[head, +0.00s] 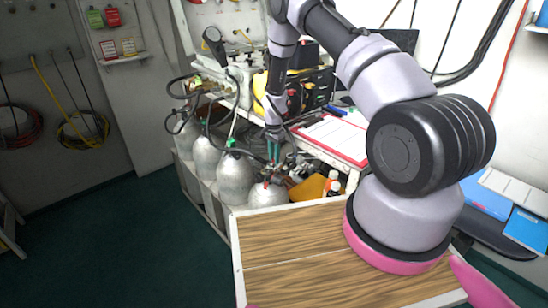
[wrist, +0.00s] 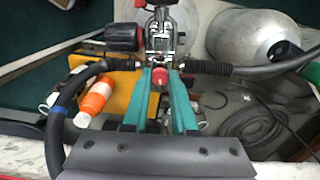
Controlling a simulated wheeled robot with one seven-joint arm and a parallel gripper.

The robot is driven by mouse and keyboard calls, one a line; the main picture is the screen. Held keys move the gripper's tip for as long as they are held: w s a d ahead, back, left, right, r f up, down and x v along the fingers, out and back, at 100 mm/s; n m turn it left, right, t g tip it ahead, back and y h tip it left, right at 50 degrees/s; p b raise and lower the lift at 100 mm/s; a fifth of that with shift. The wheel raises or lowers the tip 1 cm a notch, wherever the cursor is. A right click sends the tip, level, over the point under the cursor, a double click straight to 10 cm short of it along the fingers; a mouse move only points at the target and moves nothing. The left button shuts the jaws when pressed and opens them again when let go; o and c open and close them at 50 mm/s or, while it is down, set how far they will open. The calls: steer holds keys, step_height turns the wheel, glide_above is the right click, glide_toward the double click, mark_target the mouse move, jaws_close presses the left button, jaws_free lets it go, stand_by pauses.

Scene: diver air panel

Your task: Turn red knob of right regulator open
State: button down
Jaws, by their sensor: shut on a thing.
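My gripper (wrist: 161,72) reaches down over a metal regulator (wrist: 163,38) in the wrist view, its teal fingers on either side of a small red knob (wrist: 158,77). It is shut on this red knob. Black hoses join the regulator from both sides. In the head view, my gripper (head: 274,150) is at the valves above the nearest grey cylinder (head: 267,195). The red knob cannot be made out there, and the knob's turn angle is not clear.
More grey cylinders (head: 205,158) stand in a row behind in the head view. An orange-and-white bottle (wrist: 95,103) and a yellow box (wrist: 118,98) lie close left of my fingers. A coiled grey hose (wrist: 252,125) is at right. A clipboard (head: 335,137) lies on the bench.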

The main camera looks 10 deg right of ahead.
steer(key=n, duration=1)
steer(key=shift+n, duration=0.3)
steer(key=n, duration=0.5)
steer(key=shift+n, duration=2.4)
steer(key=c, duration=0.7)
jaws_free()
